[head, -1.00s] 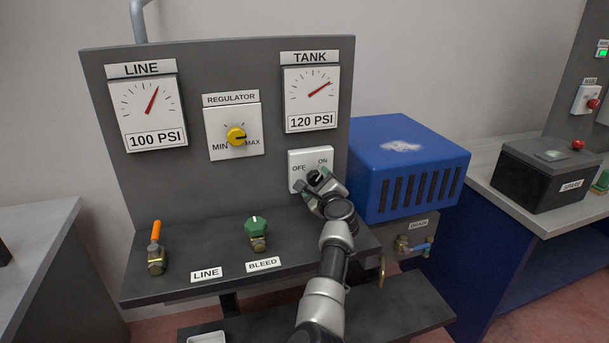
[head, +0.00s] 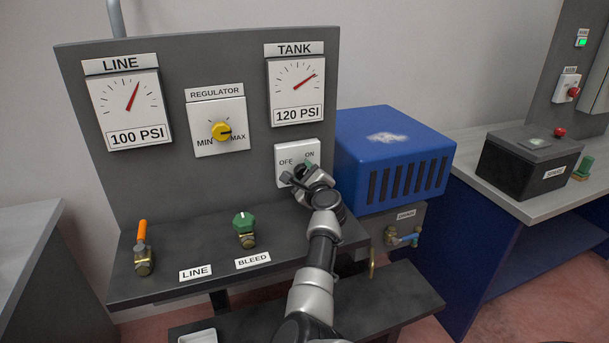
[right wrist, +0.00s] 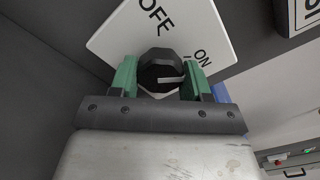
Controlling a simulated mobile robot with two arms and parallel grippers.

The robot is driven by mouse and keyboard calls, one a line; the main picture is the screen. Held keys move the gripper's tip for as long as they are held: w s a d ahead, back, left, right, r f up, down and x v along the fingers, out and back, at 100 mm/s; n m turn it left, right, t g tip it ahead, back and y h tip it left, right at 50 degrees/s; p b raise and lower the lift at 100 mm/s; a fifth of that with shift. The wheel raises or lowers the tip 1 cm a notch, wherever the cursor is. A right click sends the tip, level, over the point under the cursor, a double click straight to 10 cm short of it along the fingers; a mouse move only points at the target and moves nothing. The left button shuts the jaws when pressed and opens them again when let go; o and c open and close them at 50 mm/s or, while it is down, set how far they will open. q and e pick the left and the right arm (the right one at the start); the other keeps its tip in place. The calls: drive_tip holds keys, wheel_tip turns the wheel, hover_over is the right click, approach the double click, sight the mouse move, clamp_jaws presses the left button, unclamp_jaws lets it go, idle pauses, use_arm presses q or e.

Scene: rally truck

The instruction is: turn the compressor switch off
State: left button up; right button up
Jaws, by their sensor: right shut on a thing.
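The compressor switch is a white plate (head: 297,155) marked OFF on the left and ON on the right, low on the grey panel. The plate also shows, tilted, in the right wrist view (right wrist: 125,40). Its black knob (right wrist: 160,68) has a white pointer line that lies toward the ON side. My right gripper (head: 295,177) is at the plate. In the right wrist view its green finger pads (right wrist: 160,82) stand on both sides of the knob, shut on it. In the head view the fingers mostly hide the knob. My left gripper is not in view.
A yellow regulator knob (head: 221,131) is up left. An orange-handled line valve (head: 142,240) and a green bleed knob (head: 244,224) stand on the shelf below. A blue vented box (head: 390,150) is close on the right. A dark spare box (head: 530,160) sits farther right.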

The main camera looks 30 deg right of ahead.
drive_tip(key=n, duration=0.3)
drive_tip(key=shift+n, duration=0.4)
drive_tip(key=n, duration=0.4)
drive_tip(key=shift+d+r+n+b, duration=0.1)
drive_tip(key=shift+r+n+b, duration=0.1)
drive_tip(key=shift+n+b, duration=0.1)
drive_tip(key=n, duration=0.4)
drive_tip(key=shift+r, duration=0.1)
use_arm(q)
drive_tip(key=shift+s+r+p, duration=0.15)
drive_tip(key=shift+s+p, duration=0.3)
drive_tip(key=shift+p, duration=0.05)
use_arm(e)
drive_tip(key=n, duration=0.5)
drive_tip(key=shift+r, duration=0.15)
drive_tip(key=o, duration=0.9)
drive_tip(key=shift+w+f+n, duration=0.15)
drive_tip(key=shift+f+n, duration=0.05)
drive_tip(key=shift+n, duration=0.1)
